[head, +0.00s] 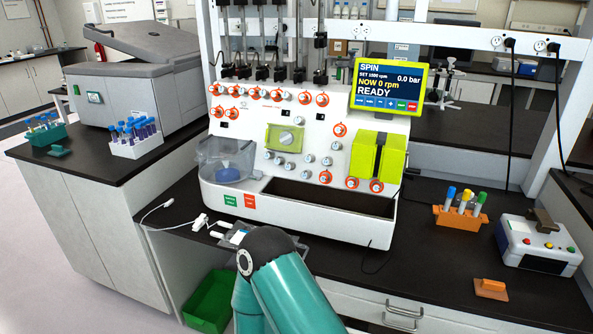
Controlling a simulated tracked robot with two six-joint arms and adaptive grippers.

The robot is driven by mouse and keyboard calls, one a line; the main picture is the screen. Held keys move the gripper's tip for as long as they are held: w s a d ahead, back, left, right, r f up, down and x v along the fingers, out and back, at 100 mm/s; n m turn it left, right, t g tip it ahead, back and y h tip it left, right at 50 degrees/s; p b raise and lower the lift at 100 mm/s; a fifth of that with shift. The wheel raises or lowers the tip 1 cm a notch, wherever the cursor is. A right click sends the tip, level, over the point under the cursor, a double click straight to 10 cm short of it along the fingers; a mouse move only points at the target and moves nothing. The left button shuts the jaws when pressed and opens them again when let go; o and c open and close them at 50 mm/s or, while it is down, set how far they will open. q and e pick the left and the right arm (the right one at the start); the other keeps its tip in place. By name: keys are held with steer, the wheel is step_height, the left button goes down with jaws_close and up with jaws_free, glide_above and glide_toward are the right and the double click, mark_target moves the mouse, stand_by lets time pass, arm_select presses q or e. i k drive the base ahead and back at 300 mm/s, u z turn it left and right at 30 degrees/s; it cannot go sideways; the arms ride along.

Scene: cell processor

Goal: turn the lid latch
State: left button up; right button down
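The white cell processor (300,190) stands on the dark bench. A light grey knob (286,138) sits on a yellow-green panel (270,133) in its front. I cannot tell whether this knob is the lid latch, and its turn is too small to read. A clear round chamber (229,158) with a blue part inside is at the machine's left front. One teal arm of mine rises at the bottom middle, its bent joint in front of the bench edge.
A screen (390,88) reads SPIN, NOW 0 rpm, READY. A grey lidded device (130,70) and tube racks stand left. An orange tube rack (460,216) and a small white device (538,243) stand right. A white cable connector (200,222) lies on the bench. A green bin (210,301) is below.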

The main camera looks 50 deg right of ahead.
mark_target(258, 174)
steer(key=z, duration=0.2)
steer(key=i, duration=0.65)
steer(key=z, duration=0.45)
steer(key=k, duration=0.9)
steer(key=z, duration=0.15)
steer(key=i, duration=0.7)
steer(key=z, duration=0.05)
